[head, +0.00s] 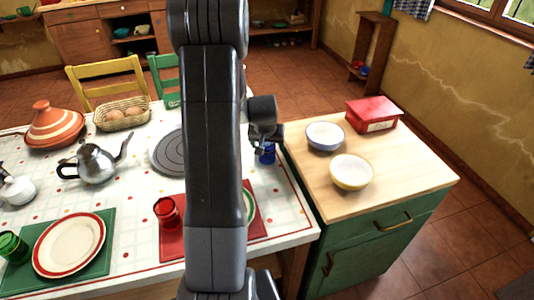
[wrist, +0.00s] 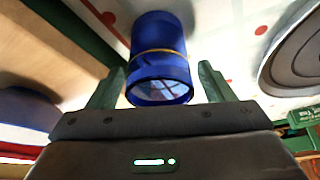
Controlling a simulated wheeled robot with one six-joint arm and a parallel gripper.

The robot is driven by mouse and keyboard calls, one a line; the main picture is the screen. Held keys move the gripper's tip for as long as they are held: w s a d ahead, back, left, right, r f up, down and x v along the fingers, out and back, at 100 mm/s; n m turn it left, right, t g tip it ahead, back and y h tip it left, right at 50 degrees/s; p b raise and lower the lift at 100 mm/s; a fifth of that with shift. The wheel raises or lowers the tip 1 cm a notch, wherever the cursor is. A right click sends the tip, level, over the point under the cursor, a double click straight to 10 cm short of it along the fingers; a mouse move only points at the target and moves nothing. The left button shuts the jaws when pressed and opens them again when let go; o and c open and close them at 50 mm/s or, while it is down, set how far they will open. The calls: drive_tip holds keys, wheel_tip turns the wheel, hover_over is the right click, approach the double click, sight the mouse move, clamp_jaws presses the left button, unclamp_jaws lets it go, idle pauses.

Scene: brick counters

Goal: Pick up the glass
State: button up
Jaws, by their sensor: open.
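A blue glass with a thin yellow band (wrist: 160,45) lies between the two fingers of my open gripper (wrist: 163,70) in the wrist view. Its near end faces the camera, and I cannot tell whether the fingers touch it. In the head view the blue glass (head: 267,156) stands on the white table (head: 130,178) near its right edge, partly hidden by my gripper (head: 262,146) just above it. A red glass (head: 166,212) and a green glass (head: 12,247) also stand on the table.
Right of the table, a wooden counter (head: 405,165) holds a blue-rimmed bowl (head: 325,135), a yellow bowl (head: 351,172) and a red box (head: 372,115). A grey round plate (head: 167,152) is left of my arm. A kettle (head: 95,163) and tagine (head: 55,127) are farther left.

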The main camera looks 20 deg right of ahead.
drive_tip(key=shift+c, duration=0.2)
drive_tip(key=c, duration=1.1)
drive_tip(key=shift+r, duration=0.1)
